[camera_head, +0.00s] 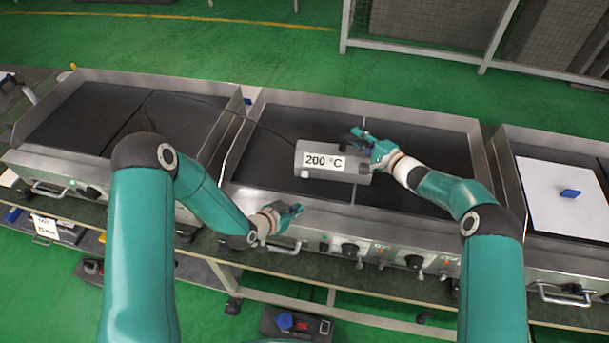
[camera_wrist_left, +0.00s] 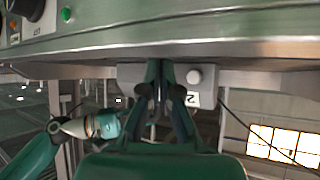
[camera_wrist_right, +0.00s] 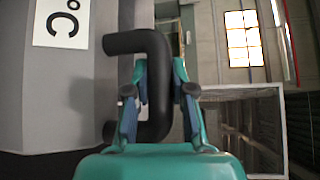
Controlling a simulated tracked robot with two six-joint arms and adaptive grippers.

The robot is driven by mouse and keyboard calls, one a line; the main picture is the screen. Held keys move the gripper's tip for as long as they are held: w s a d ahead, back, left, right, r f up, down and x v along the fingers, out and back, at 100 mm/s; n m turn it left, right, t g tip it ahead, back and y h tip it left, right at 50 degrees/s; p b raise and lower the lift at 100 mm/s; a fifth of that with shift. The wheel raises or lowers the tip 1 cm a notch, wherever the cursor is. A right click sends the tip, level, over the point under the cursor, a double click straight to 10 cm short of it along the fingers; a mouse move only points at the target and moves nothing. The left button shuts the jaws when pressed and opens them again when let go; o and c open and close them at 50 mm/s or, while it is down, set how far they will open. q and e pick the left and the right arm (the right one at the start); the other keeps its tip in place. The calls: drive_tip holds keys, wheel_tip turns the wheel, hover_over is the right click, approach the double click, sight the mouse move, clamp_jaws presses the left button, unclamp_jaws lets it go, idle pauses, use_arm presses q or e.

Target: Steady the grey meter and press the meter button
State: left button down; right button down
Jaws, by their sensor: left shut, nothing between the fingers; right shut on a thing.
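The grey meter (camera_head: 309,152) sits on the middle griddle, its front label reading "200 °C". A pale round button (camera_head: 304,173) is low on the left of its front; it also shows in the left wrist view (camera_wrist_left: 194,76). My right gripper (camera_head: 364,141) is shut on the meter's black handle (camera_wrist_right: 156,85), which also shows in the head view (camera_head: 349,139). My left gripper (camera_head: 297,209) is shut and empty, in front of and below the meter, apart from the button. In the left wrist view its fingertips (camera_wrist_left: 162,68) overlap the meter, beside the button.
The middle griddle's front panel carries black knobs (camera_head: 349,250) and a bar handle (camera_head: 284,247) near my left gripper. Another griddle (camera_head: 77,113) stands at left. At right, a white sheet (camera_head: 560,205) holds a blue object (camera_head: 570,193). A thin cable runs behind the meter.

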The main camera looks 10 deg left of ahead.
sight(305, 174)
use_arm(q)
drive_tip(key=shift+w, duration=0.1)
use_arm(e)
drive_tip(key=shift+s+f, duration=0.1)
drive_tip(key=shift+f, duration=0.25)
use_arm(q)
drive_tip(key=shift+w+a, duration=0.15)
drive_tip(key=shift+w, duration=2)
drive_tip(key=shift+w+a, duration=0.1)
drive_tip(key=shift+w, duration=2.05)
drive_tip(key=shift+w, duration=0.1)
use_arm(e)
drive_tip(key=shift+r, duration=0.1)
use_arm(q)
drive_tip(key=shift+w, duration=0.35)
drive_tip(key=shift+w+a, duration=0.1)
drive_tip(key=shift+w, duration=0.4)
drive_tip(key=shift+s, duration=0.9)
